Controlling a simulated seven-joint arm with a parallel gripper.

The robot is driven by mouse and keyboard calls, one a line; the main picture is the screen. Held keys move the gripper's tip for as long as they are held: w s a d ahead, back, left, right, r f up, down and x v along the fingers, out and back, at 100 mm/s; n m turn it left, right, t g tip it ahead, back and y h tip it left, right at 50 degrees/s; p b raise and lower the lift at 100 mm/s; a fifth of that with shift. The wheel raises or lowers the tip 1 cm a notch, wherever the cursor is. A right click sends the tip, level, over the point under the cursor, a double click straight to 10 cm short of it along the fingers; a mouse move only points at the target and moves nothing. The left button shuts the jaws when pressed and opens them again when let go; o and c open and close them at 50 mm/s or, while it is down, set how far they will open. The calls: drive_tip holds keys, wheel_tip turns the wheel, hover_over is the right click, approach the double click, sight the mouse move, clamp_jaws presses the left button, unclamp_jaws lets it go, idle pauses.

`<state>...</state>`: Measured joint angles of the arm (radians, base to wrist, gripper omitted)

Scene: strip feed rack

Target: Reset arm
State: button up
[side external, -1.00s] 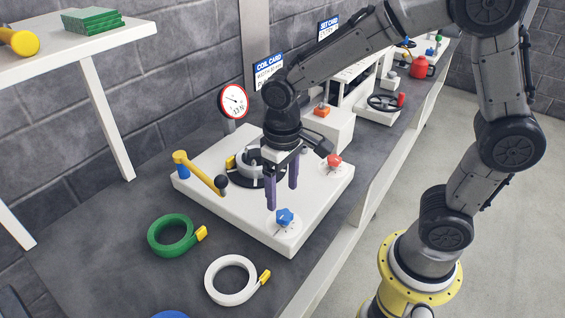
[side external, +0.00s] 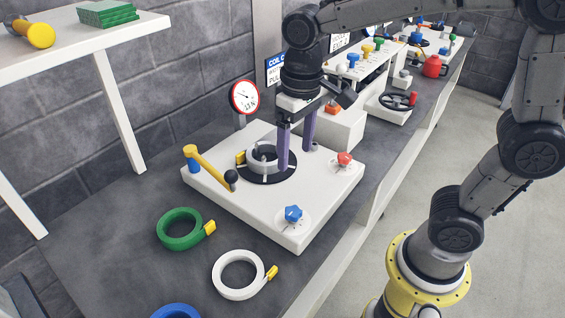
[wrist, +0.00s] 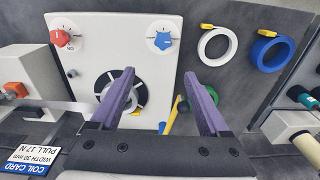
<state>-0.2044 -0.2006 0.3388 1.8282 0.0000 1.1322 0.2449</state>
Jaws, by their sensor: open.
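My gripper (side external: 296,158) is open and empty, with its two purple fingers pointing down above the white feed plate (side external: 285,228). It hangs near the black round reel (side external: 262,178), which carries a grey ring with a yellow tab. One finger overlaps the reel in the side view, so any gap is hard to judge. In the wrist view my gripper (wrist: 159,76) shows nothing between its fingers except the plate beyond. A blue knob (side external: 293,214), a red knob (side external: 345,158) and a yellow lever (side external: 208,166) with a black ball are on the plate.
A green coil (side external: 162,230), a white coil (side external: 217,275) and a partly cropped blue coil (side external: 176,311) lie on the dark bench. A round gauge (side external: 244,97) stands behind the plate. A white box with an orange button (side external: 332,107) and a black handwheel (side external: 397,101) stand farther back.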

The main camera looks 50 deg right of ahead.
drive_tip(key=s+d+r+m+t, duration=0.1)
drive_tip(key=s+d+r+t, duration=0.3)
drive_tip(key=s, duration=0.3)
drive_tip(key=s+d+f+n+t, duration=0.1)
drive_tip(key=s+d+f, duration=0.1)
drive_tip(key=s, duration=0.4)
drive_tip(key=shift+s+f, duration=0.15)
drive_tip(key=shift+s, duration=0.1)
drive_tip(key=shift+d, duration=0.1)
idle(1.9)
